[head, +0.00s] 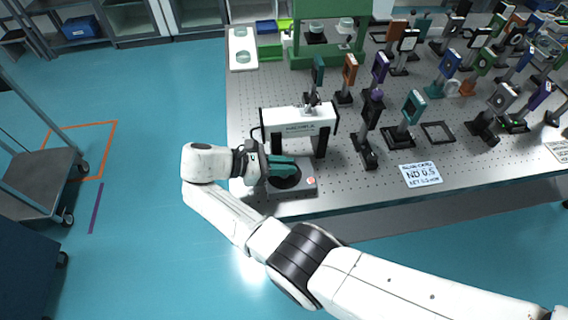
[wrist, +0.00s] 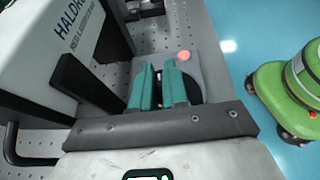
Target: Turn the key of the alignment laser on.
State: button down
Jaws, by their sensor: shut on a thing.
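The alignment laser is a white housing (head: 300,119) with black end supports near the table's front left edge. Its lettered side (wrist: 75,40) fills the upper left of the wrist view. A grey control box (head: 308,187) lies in front of it, with a round black part and a red button (head: 311,181); the button also shows in the wrist view (wrist: 183,55). My gripper (head: 295,168) reaches in from the left, low over this box. In the wrist view its teal fingers (wrist: 158,68) are shut on the key, which they hide almost wholly. I cannot tell the key's angle.
The perforated optical table (head: 365,187) has its front edge close to my gripper. A dark post mount (head: 367,140) and a white ND 0.5 card (head: 420,174) are to the right. Many optic mounts stand farther back. The floor left of the table is clear near my arm.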

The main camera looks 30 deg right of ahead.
jog(key=shift+m+g+y, duration=0.3)
jog(key=shift+m+g, duration=0.1)
dwell(0.3)
jog(key=c, duration=1.2)
grip_release()
jog(key=shift+c, duration=0.2)
